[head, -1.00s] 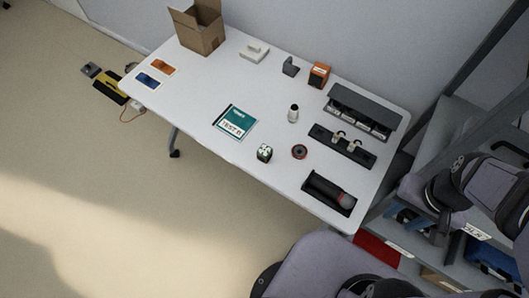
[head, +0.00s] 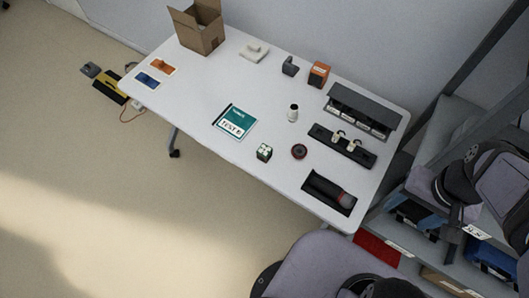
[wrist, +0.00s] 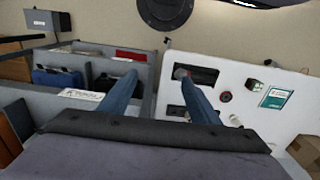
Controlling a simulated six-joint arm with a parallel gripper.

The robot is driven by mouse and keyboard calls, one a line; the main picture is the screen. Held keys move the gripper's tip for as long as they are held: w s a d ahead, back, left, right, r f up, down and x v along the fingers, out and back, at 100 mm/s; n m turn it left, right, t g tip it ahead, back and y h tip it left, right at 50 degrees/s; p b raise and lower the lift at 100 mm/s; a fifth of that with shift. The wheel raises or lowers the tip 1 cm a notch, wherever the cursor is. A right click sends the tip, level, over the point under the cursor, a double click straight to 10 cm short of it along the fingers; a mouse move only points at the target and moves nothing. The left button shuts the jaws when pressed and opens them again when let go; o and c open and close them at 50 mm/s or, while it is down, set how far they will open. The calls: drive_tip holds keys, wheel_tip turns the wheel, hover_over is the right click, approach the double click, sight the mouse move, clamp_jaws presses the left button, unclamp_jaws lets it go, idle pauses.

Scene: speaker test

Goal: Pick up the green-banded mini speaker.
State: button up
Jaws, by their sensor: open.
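I cannot make out a clear green band on any object in the head view. A small dark-and-pale cube with a greenish tint (head: 264,152) stands near the table's front edge. A white cylinder with a dark top (head: 293,113) stands behind it. Two small pale items (head: 337,137) sit in a black holder (head: 322,134). My gripper (wrist: 158,102) is open and empty in the wrist view, its two blue-grey fingers wide apart. It is away from these objects, over the gap between shelving and table. The cube also shows in the wrist view (wrist: 252,86).
The white table (head: 215,85) also holds a teal booklet (head: 234,122), a red-and-black disc (head: 299,151), a black tray with a dark cylinder (head: 328,191), a grey rack (head: 365,101), an orange box (head: 318,74) and a cardboard box (head: 199,30). Grey shelving (wrist: 70,103) stands beside it.

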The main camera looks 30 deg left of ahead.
drive_tip(key=w+a+r+n+t+y+b, duration=0.1)
drive_tip(key=w+a+n+t+y+b, duration=0.5)
drive_tip(key=w+a, duration=1.25)
drive_tip(key=a+r+t+y+b, duration=0.1)
drive_tip(key=a+r+t+b, duration=0.2)
drive_tip(key=a+b, duration=0.35)
drive_tip(key=a+r+m+t+b, duration=0.1)
drive_tip(key=a+r+t+b, duration=0.2)
drive_tip(key=a, duration=0.7)
drive_tip(key=a+r+t+y+b, duration=0.1)
drive_tip(key=a+r+t+b, duration=0.15)
drive_tip(key=a+b, duration=0.4)
drive_tip(key=m+t+h+b, duration=0.4)
drive_tip(key=m+h+b, duration=0.1)
drive_tip(key=h+b, duration=0.3)
hover_over(261, 156)
drive_tip(key=s, duration=0.5)
wheel_tip(261, 156, down, 8)
drive_tip(key=shift+g, duration=0.25)
drive_tip(key=f, duration=3.2)
drive_tip(key=shift+a, duration=0.25)
drive_tip(key=shift+w+d+p, duration=0.15)
drive_tip(key=shift+w+p, duration=0.35)
drive_tip(key=shift+w, duration=1.3)
drive_tip(key=shift+w+d+p, duration=0.1)
drive_tip(key=shift+w+p, duration=0.35)
drive_tip(key=shift+w, duration=1.35)
